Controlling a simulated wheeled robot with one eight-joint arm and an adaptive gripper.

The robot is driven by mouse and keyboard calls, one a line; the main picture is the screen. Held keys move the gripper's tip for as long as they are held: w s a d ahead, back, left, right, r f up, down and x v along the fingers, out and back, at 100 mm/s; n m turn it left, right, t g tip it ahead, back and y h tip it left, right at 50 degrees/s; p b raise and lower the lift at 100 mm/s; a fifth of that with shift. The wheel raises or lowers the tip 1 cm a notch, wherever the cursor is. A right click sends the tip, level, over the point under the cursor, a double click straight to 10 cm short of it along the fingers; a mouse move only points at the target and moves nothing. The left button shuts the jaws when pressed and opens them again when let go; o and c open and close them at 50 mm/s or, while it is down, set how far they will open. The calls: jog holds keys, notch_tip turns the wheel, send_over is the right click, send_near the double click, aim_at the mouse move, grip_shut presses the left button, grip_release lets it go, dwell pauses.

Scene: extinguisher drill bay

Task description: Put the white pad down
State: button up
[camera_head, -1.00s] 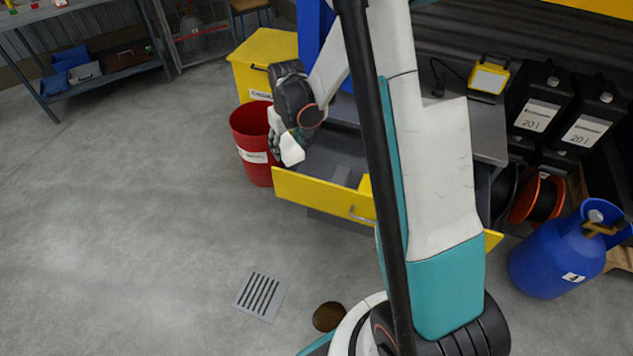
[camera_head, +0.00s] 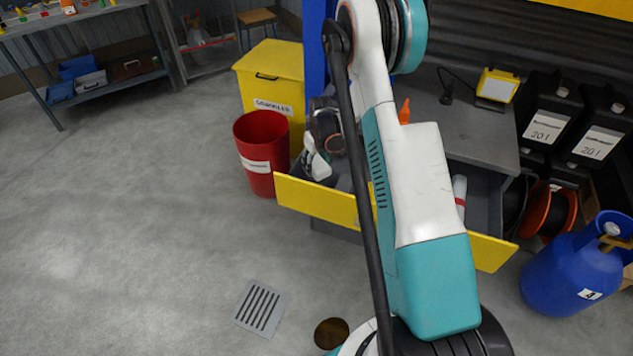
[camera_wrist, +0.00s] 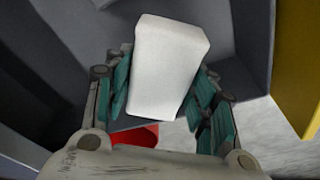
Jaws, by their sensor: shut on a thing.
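The white pad (camera_wrist: 166,66) is a pale block with rounded edges. In the wrist view it sits between the green-lined fingers of my gripper (camera_wrist: 166,88), which is shut on it. In the head view my gripper (camera_head: 318,158) is at the left end of the open yellow-fronted drawer (camera_head: 320,200), and part of the pad shows there as white. My arm hides the middle of the drawer. I cannot tell whether the pad touches anything below it.
A red bin (camera_head: 258,182) stands just left of the drawer, with a yellow box (camera_head: 272,75) behind it. A grey worktop (camera_head: 470,120) with an orange bottle (camera_head: 404,112) and a lamp (camera_head: 497,85) lies behind. A blue gas cylinder (camera_head: 570,268) stands right.

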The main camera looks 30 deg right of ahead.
aim_at(318, 164)
jog(key=shift+f+b, duration=1.1)
jog(key=shift+f, duration=2.45)
jog(key=shift+f, duration=0.15)
jog(key=o, duration=1)
jog(key=r+p, duration=0.1)
jog(key=r, duration=0.3)
jog(key=s+r+p, duration=0.1)
jog(key=r+p, duration=0.1)
jog(key=r, duration=0.2)
jog(key=r+p, duration=0.1)
jog(key=r, duration=0.3)
jog(key=shift+s+r, duration=0.1)
jog(key=shift+s, duration=0.3)
